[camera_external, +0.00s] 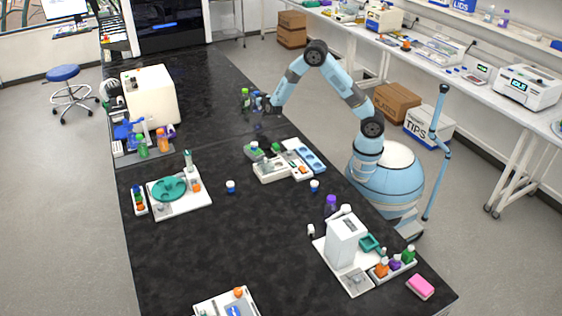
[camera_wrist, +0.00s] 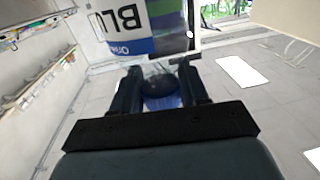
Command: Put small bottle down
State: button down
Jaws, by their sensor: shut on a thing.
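My gripper (camera_external: 262,103) is over the far part of the black bench in the external view. In the wrist view, my gripper's two dark fingers (camera_wrist: 160,90) are closed around a small bottle (camera_wrist: 160,86), seen as a dark rounded shape with blue by it. The fingers and wrist hide most of the bottle.
A white-and-blue surface lettered "BLU" (camera_wrist: 140,22) is close in the wrist view. A grey and green rack station (camera_external: 272,168) is nearer the camera. The black bench (camera_external: 205,85) is clear to the left.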

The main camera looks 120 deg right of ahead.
jog(key=shift+w+d+f, duration=0.35)
jog(key=shift+d+f, duration=0.05)
jog(key=shift+f, duration=0.25)
jog(key=shift+w+d+f, duration=0.35)
jog(key=shift+f, duration=1.6)
jog(key=shift+f, duration=0.15)
jog(key=c, duration=0.6)
grip_release()
jog(key=a, duration=0.4)
jog(key=s+a, duration=0.1)
jog(key=a, duration=0.7)
jog(key=shift+s, duration=0.15)
